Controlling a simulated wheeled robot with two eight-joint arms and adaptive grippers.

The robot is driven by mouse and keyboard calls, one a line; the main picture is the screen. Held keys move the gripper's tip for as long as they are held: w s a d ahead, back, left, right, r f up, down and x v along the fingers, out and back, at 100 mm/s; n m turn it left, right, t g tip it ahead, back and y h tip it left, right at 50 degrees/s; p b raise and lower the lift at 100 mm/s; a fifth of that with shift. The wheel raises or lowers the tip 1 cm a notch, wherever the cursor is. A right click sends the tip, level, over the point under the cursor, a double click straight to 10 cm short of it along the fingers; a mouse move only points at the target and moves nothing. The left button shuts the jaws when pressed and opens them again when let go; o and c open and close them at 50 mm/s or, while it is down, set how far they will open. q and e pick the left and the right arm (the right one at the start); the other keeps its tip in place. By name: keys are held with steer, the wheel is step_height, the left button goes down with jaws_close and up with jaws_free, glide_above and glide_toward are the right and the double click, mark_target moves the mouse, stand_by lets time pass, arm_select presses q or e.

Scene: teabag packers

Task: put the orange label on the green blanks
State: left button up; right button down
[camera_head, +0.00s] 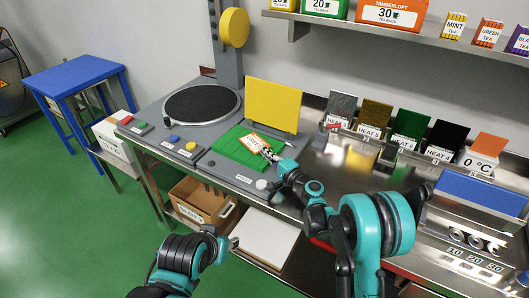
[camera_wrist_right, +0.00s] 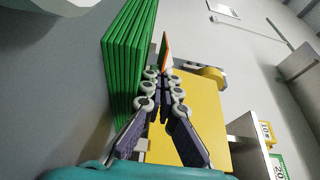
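The green blanks (camera_head: 232,153) lie as a flat stack on a grey station; the right wrist view shows their layered edges (camera_wrist_right: 130,62). The orange label (camera_head: 256,141), with a white printed face, is over the stack's right part. My right gripper (camera_head: 269,154) is shut on its near edge. In the right wrist view the label (camera_wrist_right: 165,52) stands edge-on between the fingertips (camera_wrist_right: 162,76), beside the stack, with a small gap visible. My left gripper (camera_head: 232,243) is low in front of the bench, away from the blanks; its fingers are too small to read.
A yellow panel (camera_head: 273,105) stands right behind the blanks. A black round plate (camera_head: 201,104) is to their left, with coloured buttons in front. Upright heat-marked samples (camera_head: 410,128) line the bench at right. A cardboard box (camera_head: 199,199) sits below.

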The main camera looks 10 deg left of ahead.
steer(key=c, duration=2)
jaws_free()
steer(key=shift+s+f, duration=0.1)
steer(key=shift+r+p, duration=0.35)
steer(key=shift+p, duration=0.05)
steer(key=shift+r+p, duration=0.5)
steer(key=v, duration=0.4)
steer(key=p+v, duration=0.1)
steer(key=v, duration=0.7)
steer(key=shift+f+p, duration=0.25)
steer(key=shift+p, duration=0.05)
steer(key=shift+r, duration=0.25)
steer(key=s+d+r+n+g+h, duration=0.1)
steer(key=s+d+n+h, duration=0.3)
steer(key=s+d, duration=0.7)
steer(key=s+d+r+n+g+h, duration=0.2)
steer(key=s+d+h, duration=0.7)
steer(key=s, duration=0.9)
steer(key=shift+d+n+g, duration=1)
steer(key=shift+d+n, duration=0.2)
steer(key=shift+d, duration=0.05)
